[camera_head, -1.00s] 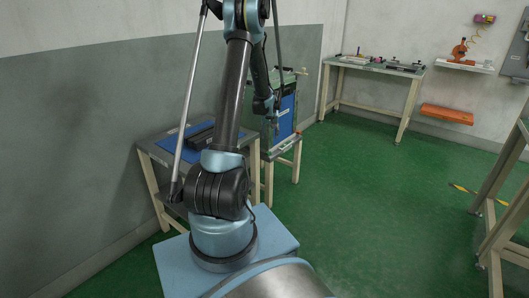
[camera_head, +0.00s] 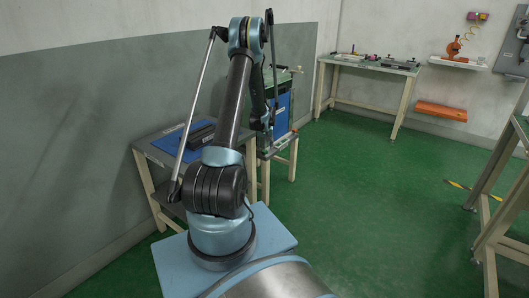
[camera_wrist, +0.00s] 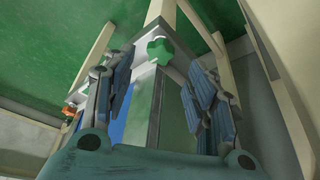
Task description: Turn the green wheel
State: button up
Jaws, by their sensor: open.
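The green wheel (camera_wrist: 160,48) is a small lobed knob near the top middle of the wrist view, in front of a pale frame edge. My gripper (camera_wrist: 160,72) is open, with one blue-padded finger to each side of the picture. The wheel shows in the gap between the fingers, beyond their tips and apart from them. Nothing is held. In the head view my gripper (camera_head: 269,134) hangs low beside the blue-panelled unit (camera_head: 283,112) on its wooden stand. I cannot make out the wheel in the head view.
A table with a blue mat (camera_head: 172,144) stands left of the unit, against the wall. A workbench (camera_head: 367,64) stands at the back, with an orange shelf (camera_head: 441,112) to its right. Another bench frame (camera_head: 490,205) is at the right edge. The green floor (camera_head: 370,200) between is clear.

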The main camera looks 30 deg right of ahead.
aim_at(265, 151)
jog(key=shift+x, duration=3.05)
jog(key=shift+c, duration=0.2)
jog(key=c, duration=1)
